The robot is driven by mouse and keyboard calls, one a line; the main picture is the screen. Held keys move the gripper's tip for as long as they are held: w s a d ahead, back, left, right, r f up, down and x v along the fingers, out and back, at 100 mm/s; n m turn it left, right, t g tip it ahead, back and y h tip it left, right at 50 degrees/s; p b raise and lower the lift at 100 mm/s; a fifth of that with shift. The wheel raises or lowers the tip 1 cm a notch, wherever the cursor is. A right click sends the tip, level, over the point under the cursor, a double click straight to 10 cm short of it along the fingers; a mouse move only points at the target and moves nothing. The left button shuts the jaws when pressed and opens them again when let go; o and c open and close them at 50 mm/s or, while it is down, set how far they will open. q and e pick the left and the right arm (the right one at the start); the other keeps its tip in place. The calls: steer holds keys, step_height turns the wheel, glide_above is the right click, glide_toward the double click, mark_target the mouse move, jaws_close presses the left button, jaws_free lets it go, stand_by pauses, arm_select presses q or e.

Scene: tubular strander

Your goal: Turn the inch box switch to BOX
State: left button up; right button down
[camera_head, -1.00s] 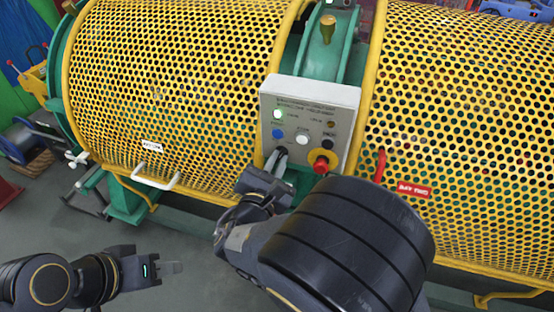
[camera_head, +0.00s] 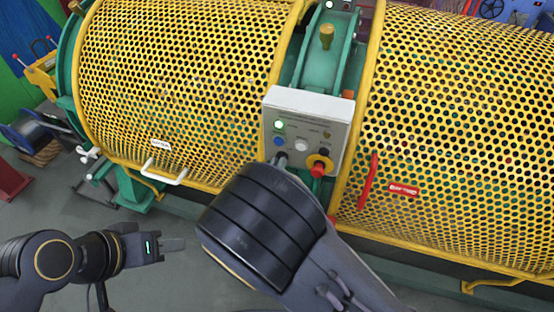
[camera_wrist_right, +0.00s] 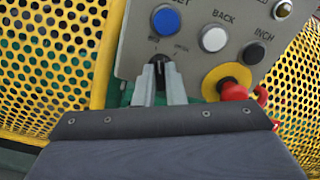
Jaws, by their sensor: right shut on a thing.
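The inch box (camera_head: 303,130) is a grey control panel with a white top, mounted between the two yellow mesh guards. Its black switch (camera_wrist_right: 157,77) sits at the lower left of the panel, below the blue button (camera_wrist_right: 165,20). My right gripper (camera_wrist_right: 159,82) is shut on the switch, with one finger on either side of it. In the head view my right arm hides most of that gripper, and only the fingertips show at the switch (camera_head: 281,160). The lettering around the switch is too small to read surely. My left gripper (camera_head: 172,245) hangs at the lower left, away from the box.
A red emergency stop on a yellow base (camera_wrist_right: 228,82) is just right of my right gripper. White (camera_wrist_right: 214,38) and black (camera_wrist_right: 254,53) buttons are above it. A red handle (camera_head: 368,182) is on the right guard, a white handle (camera_head: 164,171) on the left one.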

steer(key=shift+n+p, duration=0.45)
steer(key=shift+n, duration=0.25)
steer(key=c, duration=1.5)
jaws_free()
steer(key=b+v, duration=0.1)
steer(key=v, duration=0.6)
steer(key=shift+s+a, duration=0.15)
steer(key=shift+s, duration=0.2)
